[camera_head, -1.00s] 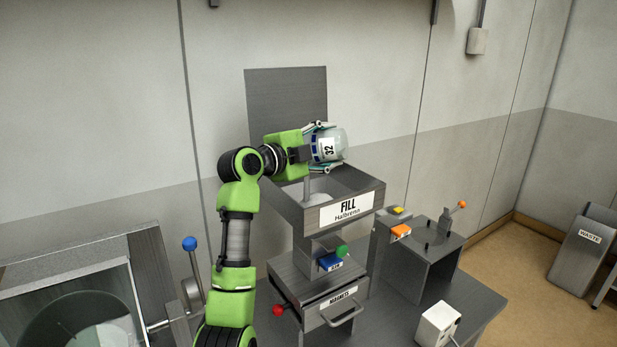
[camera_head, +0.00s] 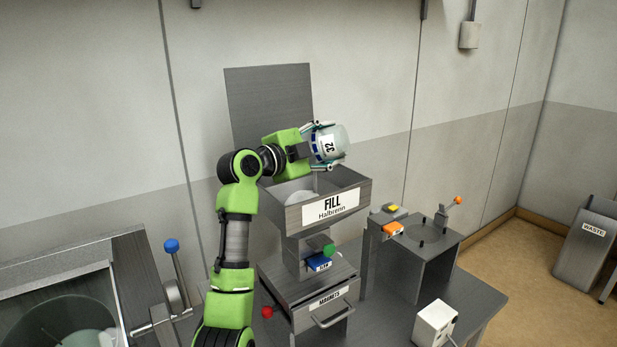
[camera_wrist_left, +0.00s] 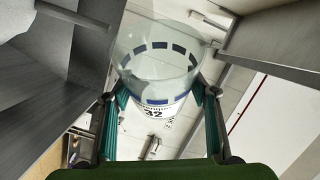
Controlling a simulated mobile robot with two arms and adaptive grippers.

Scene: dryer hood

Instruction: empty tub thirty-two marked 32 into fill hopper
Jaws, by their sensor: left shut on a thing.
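Tub thirty-two (camera_head: 327,145) is a clear tub with a white label reading 32 and a band of dark blue marks. My left gripper (camera_head: 322,146) is shut on it above the fill hopper. The tub lies tilted on its side in the head view. In the left wrist view the tub (camera_wrist_left: 157,70) sits between the two fingers (camera_wrist_left: 157,100) and looks clear inside near the rim. The fill hopper (camera_head: 330,206) is a grey open box labelled FILL Halbrenn, with some pale material (camera_head: 300,197) inside. My right gripper is not in view.
Below the hopper are a blue block (camera_head: 318,262), a green knob (camera_head: 329,250) and a MAGNETS drawer (camera_head: 328,298). A stand (camera_head: 425,250) with orange and yellow blocks is to the right. A waste bin (camera_head: 587,240) stands far right. A blue-knobbed lever (camera_head: 172,246) is left.

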